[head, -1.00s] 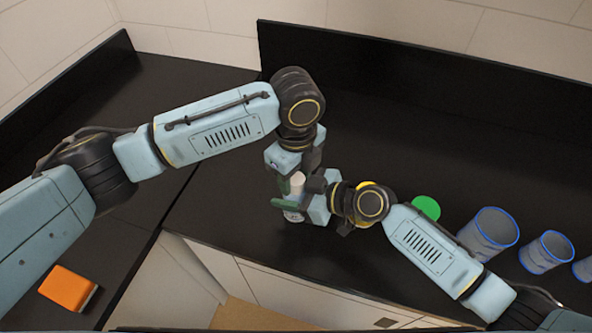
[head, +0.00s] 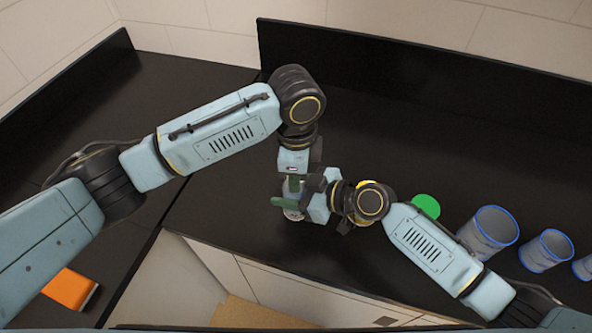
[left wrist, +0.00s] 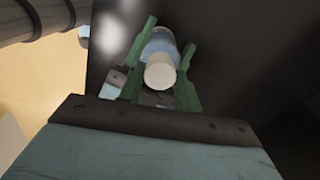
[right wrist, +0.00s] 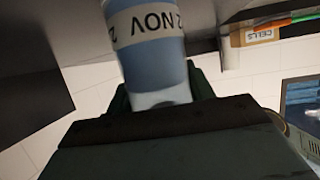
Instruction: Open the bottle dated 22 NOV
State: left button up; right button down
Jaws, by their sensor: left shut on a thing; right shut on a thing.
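The bottle (right wrist: 150,55) is in my right gripper (right wrist: 160,98). It has a blue body, and its white label shows "2 NOV" upside down in the right wrist view, partly cut off at the frame edge. In the left wrist view its white cap (left wrist: 160,72) faces the camera, between the green fingers of my left gripper (left wrist: 168,45). My left gripper is shut on the cap from above. My right gripper is shut on the body from the side. In the head view the two grippers hide most of the bottle; its lower end (head: 293,214) shows below them.
Several blue-rimmed grey cups (head: 490,232) stand on the black counter at right, near a green disc (head: 426,206). A yellow thing (head: 367,184) is partly hidden behind my right wrist. An orange block (head: 70,288) lies at lower left. The counter behind the arms is clear.

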pick_arm(q)
jog(key=o, duration=1.1)
jog(key=shift+c, duration=0.2)
notch_tip(320, 180, up, 4)
jog(key=shift+r, duration=0.25)
jog(key=shift+c, duration=0.2)
notch_tip(320, 180, up, 2)
jog(key=m, duration=0.4)
jog(key=shift+r, duration=0.1)
jog(key=m, duration=0.1)
jog(key=r+m, duration=0.1)
jog(key=shift+m, duration=0.4)
jog(key=shift+f, duration=3.9)
